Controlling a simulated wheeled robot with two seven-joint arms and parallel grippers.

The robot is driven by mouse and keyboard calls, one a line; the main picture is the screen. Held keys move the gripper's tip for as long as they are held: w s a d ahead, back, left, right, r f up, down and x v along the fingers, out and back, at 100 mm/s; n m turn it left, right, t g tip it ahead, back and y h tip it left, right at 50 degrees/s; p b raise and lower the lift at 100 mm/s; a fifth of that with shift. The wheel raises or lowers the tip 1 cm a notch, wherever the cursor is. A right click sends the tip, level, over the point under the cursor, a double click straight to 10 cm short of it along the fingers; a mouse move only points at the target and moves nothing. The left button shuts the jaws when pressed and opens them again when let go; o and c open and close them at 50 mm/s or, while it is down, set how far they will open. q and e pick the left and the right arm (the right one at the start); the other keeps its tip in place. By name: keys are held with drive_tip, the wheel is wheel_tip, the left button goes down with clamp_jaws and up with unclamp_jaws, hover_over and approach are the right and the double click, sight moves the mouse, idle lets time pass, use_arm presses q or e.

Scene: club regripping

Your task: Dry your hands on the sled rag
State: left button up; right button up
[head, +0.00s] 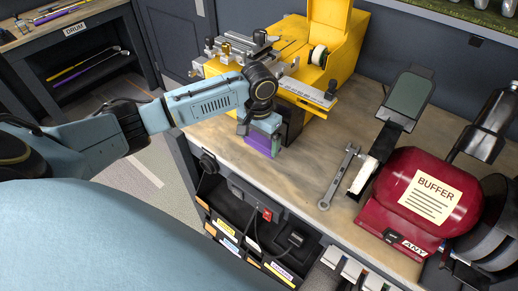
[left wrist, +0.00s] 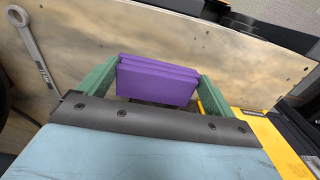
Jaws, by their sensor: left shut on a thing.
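A purple folded rag (head: 258,146) is at the front of the yellow machine (head: 322,60), near the front edge of the workbench. My left gripper (head: 263,137) reaches in from the left and is shut on it. In the left wrist view the purple rag (left wrist: 157,80) shows several flat layers between the two green fingers of the left gripper (left wrist: 157,92). Whether the rag still touches the machine's sled is hidden by the gripper. My right gripper is in neither view.
A wrench (head: 338,180) lies on the bench right of my left gripper. A red buffer (head: 420,205) with wheels stands at the right. Bins and cables (head: 255,225) hang below the bench's front edge. Bare bench top (head: 315,150) lies between gripper and wrench.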

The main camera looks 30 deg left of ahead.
sight(258, 149)
use_arm(q)
wheel_tip(258, 149, down, 4)
drive_tip(key=shift+f+p, duration=0.1)
drive_tip(key=shift+p, duration=0.3)
drive_tip(key=shift+f, duration=0.6)
drive_tip(key=shift+f, duration=0.2)
drive_tip(key=o, duration=0.6)
drive_tip(key=shift+f, duration=0.1)
drive_tip(key=shift+f+b, duration=0.1)
drive_tip(key=shift+b, duration=0.45)
drive_tip(key=r, duration=1.3)
drive_tip(key=shift+w+a+r, duration=0.1)
drive_tip(key=shift+w+r, duration=0.2)
drive_tip(key=shift+r, duration=0.05)
